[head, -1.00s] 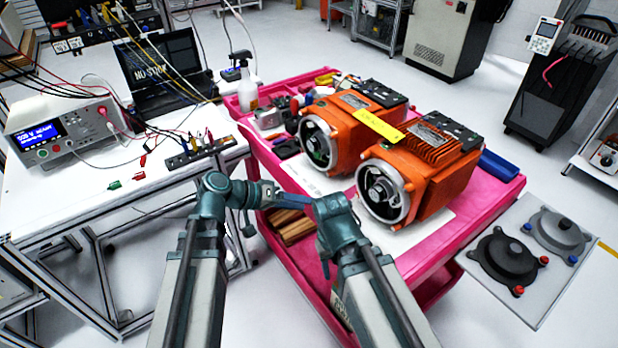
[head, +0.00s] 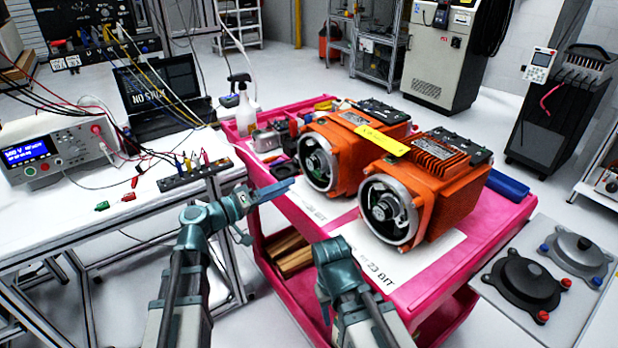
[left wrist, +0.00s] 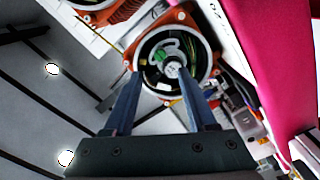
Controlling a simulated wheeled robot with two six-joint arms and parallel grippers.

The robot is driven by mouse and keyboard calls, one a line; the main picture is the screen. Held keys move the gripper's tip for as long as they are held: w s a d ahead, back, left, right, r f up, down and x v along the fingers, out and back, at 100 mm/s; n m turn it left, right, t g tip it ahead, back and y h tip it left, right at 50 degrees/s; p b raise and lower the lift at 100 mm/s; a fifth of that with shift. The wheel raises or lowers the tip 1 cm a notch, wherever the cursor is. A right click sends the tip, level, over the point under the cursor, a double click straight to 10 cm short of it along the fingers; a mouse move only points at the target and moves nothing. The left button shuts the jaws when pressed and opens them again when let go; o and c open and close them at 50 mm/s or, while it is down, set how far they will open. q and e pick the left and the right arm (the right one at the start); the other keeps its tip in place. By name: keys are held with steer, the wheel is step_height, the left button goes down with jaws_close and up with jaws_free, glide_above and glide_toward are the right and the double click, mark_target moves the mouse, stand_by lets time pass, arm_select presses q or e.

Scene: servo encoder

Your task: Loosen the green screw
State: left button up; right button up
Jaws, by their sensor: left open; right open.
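Two orange servo motors lie on the pink cart, their round open ends facing me. The far left motor (head: 345,140) shows green parts inside its metal ring (head: 318,160). In the left wrist view the green part (left wrist: 163,56), which may be the green screw, sits inside the ring (left wrist: 203,62), beside a pale hub (left wrist: 172,70). My left gripper (head: 285,190) points at this motor from the front left, apart from it; in the left wrist view (left wrist: 158,100) its blue fingers are spread and empty. My right gripper (head: 335,250) is low before the near right motor (head: 425,190); its fingers are hard to see.
A white bench (head: 100,205) with a power supply (head: 60,150), laptop (head: 165,95) and cables stands left. The pink cart (head: 480,225) also holds a spray bottle (head: 243,105) and small tools. White labelled sheets lie under the motors. A plate with round fixtures (head: 555,280) is at right.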

mark_target(315, 174)
arm_select(q)
steer(key=x, duration=0.8)
steer(key=shift+w+d, duration=0.15)
steer(key=shift+d, duration=0.05)
jaws_close()
